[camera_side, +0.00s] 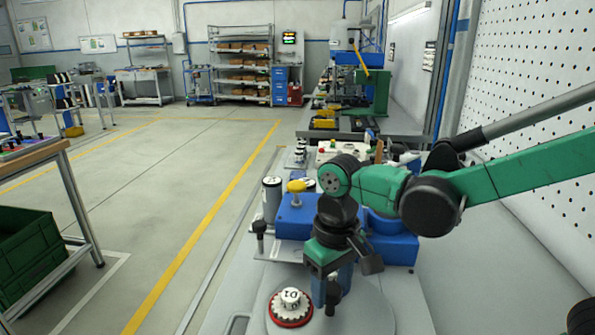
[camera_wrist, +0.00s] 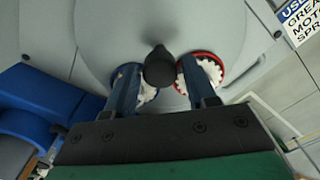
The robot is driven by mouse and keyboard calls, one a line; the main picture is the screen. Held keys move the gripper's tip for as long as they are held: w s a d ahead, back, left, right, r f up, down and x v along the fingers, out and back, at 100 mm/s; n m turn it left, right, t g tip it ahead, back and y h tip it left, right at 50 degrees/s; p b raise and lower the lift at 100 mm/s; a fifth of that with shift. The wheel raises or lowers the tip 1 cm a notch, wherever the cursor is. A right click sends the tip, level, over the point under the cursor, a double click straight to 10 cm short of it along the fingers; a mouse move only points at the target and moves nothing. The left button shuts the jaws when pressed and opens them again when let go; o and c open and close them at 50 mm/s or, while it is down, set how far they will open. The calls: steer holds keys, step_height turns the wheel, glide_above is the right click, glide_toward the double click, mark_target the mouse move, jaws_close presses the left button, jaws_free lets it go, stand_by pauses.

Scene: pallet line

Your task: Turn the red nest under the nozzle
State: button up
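The red nest (camera_side: 291,322) lies on a round grey turntable (camera_side: 363,309) in the front of the side view, with a white toothed part numbered on top in it. In the wrist view the red nest (camera_wrist: 222,69) is at the upper right, partly behind a finger. A second nest with a white part (camera_wrist: 149,94) shows behind the left finger; its rim looks blue. My gripper (camera_wrist: 160,85) points down over the turntable, fingers apart. A black knob (camera_wrist: 160,68) shows between the fingers, with gaps on both sides. I cannot identify the nozzle.
A blue block (camera_side: 291,222) with a yellow knob (camera_side: 296,187) stands behind the turntable. The perforated wall (camera_side: 540,60) is at the right. The bench's front left is clear.

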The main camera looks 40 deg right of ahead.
jaws_close()
stand_by(1.2)
